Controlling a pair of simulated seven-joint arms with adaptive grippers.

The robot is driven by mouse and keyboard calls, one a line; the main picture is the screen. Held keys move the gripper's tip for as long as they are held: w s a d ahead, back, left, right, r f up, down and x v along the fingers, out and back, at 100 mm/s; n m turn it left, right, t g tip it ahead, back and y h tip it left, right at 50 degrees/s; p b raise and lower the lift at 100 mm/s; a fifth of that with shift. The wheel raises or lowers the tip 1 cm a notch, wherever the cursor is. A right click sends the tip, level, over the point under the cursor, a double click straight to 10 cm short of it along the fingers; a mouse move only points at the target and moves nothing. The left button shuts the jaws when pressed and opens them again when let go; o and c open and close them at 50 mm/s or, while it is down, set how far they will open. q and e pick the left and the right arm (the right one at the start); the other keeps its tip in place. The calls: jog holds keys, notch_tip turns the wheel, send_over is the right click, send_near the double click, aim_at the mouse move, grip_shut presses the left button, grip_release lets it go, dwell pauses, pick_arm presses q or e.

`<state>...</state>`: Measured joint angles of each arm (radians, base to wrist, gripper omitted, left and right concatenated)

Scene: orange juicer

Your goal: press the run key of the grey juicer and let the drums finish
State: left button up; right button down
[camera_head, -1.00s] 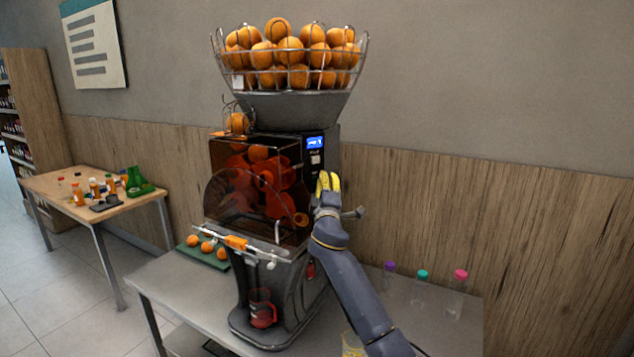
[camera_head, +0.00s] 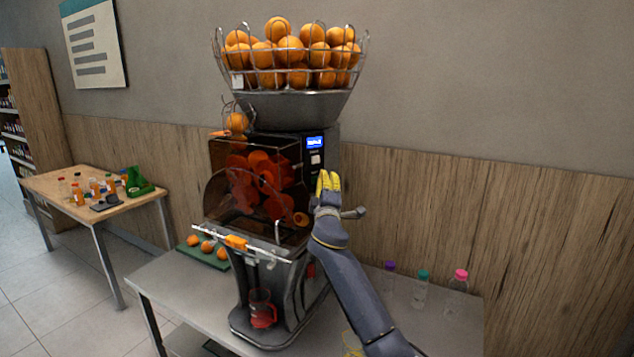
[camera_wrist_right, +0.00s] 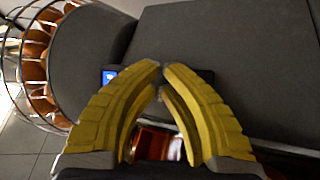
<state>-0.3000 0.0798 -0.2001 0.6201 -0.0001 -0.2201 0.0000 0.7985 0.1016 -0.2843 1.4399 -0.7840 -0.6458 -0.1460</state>
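The grey juicer (camera_head: 290,275) stands on the metal table, with orange drums (camera_head: 262,185) behind its clear cover. Its lit blue display (camera_head: 315,142) has a pale key (camera_head: 315,159) just below it. My right gripper (camera_head: 327,178) has yellow fingers and is just below and right of that key, apart from it. In the right wrist view the fingertips (camera_wrist_right: 162,70) are close together with a small gap and nothing visible between them. The display (camera_wrist_right: 110,76) shows partly behind the left finger there, and the key is hidden. My left gripper is in neither view.
A wire basket of oranges (camera_head: 290,60) tops the juicer. A red-tinted jug (camera_head: 262,310) stands under the spout. Several capped bottles (camera_head: 421,290) stand right of my arm. A green board (camera_head: 205,254) with oranges lies left of the juicer. A wooden table (camera_head: 75,185) is further left.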

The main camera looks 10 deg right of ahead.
jog(key=shift+s+a, duration=0.45)
jog(key=shift+s, duration=0.2)
jog(key=shift+s+d, duration=0.3)
jog(key=shift+s, duration=0.5)
jog(key=shift+s+d, duration=0.35)
jog(key=shift+s, duration=0.45)
jog(key=shift+s+d, duration=0.3)
jog(key=shift+s, duration=0.5)
jog(key=shift+f, duration=0.1)
